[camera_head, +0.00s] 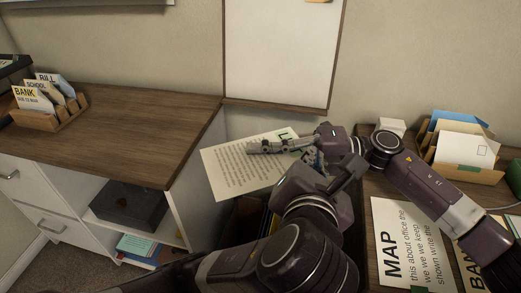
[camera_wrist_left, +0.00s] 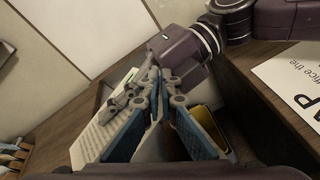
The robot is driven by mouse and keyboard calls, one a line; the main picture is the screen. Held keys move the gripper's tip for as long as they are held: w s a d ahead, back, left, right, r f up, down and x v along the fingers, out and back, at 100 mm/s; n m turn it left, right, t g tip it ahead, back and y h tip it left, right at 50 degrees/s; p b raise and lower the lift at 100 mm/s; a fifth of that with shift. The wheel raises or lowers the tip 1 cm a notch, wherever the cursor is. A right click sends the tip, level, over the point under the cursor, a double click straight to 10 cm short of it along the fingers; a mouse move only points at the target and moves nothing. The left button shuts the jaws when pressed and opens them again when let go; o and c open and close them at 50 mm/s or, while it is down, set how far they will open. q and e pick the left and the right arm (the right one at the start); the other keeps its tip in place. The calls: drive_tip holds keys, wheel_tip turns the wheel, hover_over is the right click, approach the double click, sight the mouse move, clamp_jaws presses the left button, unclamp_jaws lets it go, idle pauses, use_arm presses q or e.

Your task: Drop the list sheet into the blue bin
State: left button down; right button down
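The list sheet (camera_head: 240,170) is a cream page with printed lines and a green heading, held up in the gap between cabinet and desk. In the left wrist view the sheet (camera_wrist_left: 92,138) is partly behind a finger. My right gripper (camera_head: 252,147) reaches in from the right, its fingers together across the sheet's upper part. My left gripper (camera_head: 312,158) is at the sheet's right edge; its fingertips (camera_wrist_left: 155,80) come close together, but whether they pinch the paper is unclear.
A wooden cabinet (camera_head: 120,120) stands at left with a letter holder (camera_head: 48,108) on it. The desk at right carries a MAP sheet (camera_head: 405,245) and an envelope tray (camera_head: 462,168). A whiteboard (camera_head: 285,50) hangs behind. My arms crowd the space over the gap.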

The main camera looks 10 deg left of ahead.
use_arm(q)
drive_tip(key=c, duration=2.1)
unclamp_jaws()
